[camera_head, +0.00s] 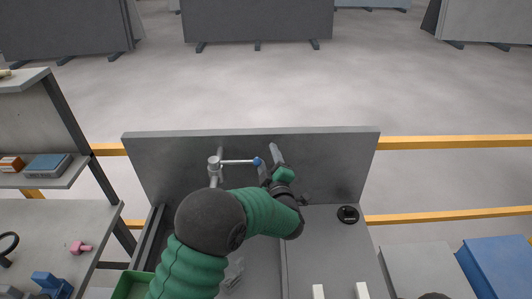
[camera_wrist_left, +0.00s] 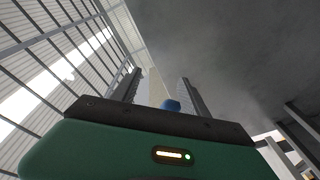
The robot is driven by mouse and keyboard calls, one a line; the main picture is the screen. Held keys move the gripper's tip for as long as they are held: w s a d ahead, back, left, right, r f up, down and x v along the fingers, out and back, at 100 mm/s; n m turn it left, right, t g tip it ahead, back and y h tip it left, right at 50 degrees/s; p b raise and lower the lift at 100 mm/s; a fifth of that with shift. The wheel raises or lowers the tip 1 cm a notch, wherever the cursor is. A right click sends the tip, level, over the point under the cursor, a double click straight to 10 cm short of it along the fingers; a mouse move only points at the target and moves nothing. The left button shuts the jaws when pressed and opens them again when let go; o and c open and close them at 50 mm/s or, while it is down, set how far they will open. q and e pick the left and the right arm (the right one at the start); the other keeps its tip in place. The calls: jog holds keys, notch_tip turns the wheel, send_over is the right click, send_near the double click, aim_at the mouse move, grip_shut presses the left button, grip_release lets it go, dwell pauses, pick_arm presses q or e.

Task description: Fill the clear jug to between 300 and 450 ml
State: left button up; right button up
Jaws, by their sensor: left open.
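A metal tap (camera_head: 214,168) stands at the back of the grey stone sink unit, with a thin lever reaching right to a blue ball end (camera_head: 257,161). My left gripper (camera_head: 268,163) is at this blue knob, open. In the left wrist view the blue knob (camera_wrist_left: 171,104) shows between the two grey fingers of the open gripper (camera_wrist_left: 160,92); contact cannot be told. A faint clear shape (camera_head: 233,272), perhaps the jug, is low in the basin, partly hidden by my left arm. Its water level cannot be read. My right gripper cannot be made out.
A grey backsplash (camera_head: 330,165) rises behind the tap. A black round fitting (camera_head: 348,214) sits on the right counter. Two pale pieces (camera_head: 318,292) stand at the bottom edge. A green bin (camera_head: 131,285) and shelves (camera_head: 45,225) are left; a blue box (camera_head: 500,265) is right.

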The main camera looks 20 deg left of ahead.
aim_at(251, 162)
pick_arm(q)
jog(key=shift+w+a+f, duration=0.15)
jog(key=shift+w+a, duration=0.2)
jog(key=shift+a, duration=0.25)
jog(key=shift+w+a+f, duration=0.1)
jog(key=shift+w+a, duration=0.2)
jog(key=shift+a, duration=0.3)
jog(key=a, duration=0.2)
jog(key=s+a, duration=0.1)
jog(key=a, duration=0.1)
jog(key=shift+c, duration=1.2)
jog(key=shift+d, duration=0.15)
jog(key=shift+c, duration=1.3)
jog(key=shift+d, duration=1.2)
jog(key=c, duration=0.5)
jog(key=shift+d, duration=0.3)
grip_shut()
jog(key=shift+w+a+r, duration=0.1)
jog(key=shift+w+a, duration=0.15)
jog(key=shift+a, duration=0.05)
pick_arm(e)
jog(key=a, duration=0.2)
jog(key=shift+w+a+r, duration=0.15)
jog(key=shift+a+r, duration=0.1)
jog(key=shift+a, duration=0.05)
pick_arm(q)
jog(key=shift+a, duration=0.15)
pick_arm(e)
jog(key=shift+a, duration=0.1)
